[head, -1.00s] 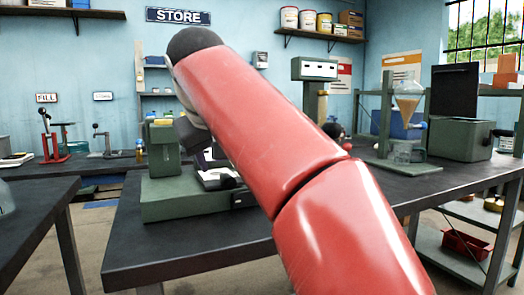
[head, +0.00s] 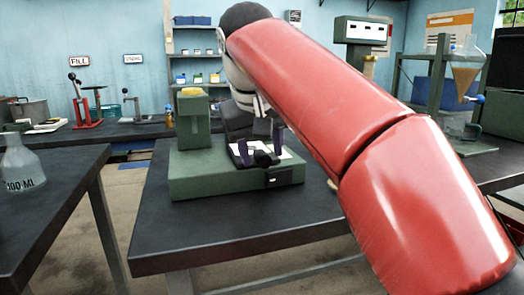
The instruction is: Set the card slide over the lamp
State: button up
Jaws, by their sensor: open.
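A green stand (head: 192,135) with a low green base (head: 205,180) is on the dark table. On the base lies a flat white plate (head: 284,153) with a black knob (head: 263,158), which looks like the card slide; I cannot be sure. A black block with a white label (head: 279,177) is on the base's front right. I cannot make out the lamp itself. My gripper (head: 261,146) is open, its two dark fingers apart over the white plate, one on each side of the knob. Whether they touch it I cannot tell. My red arm hides what lies behind and to the right.
The dark table (head: 190,235) is bare in front of the base. A flask marked 100 ML (head: 22,170) stands on another table at left. A red lever press (head: 85,105) is on the back bench. A rack with a funnel (head: 465,80) stands at right.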

jog(key=shift+w+f, duration=0.15)
jog(key=shift+f, duration=0.2)
jog(key=shift+c, duration=0.5)
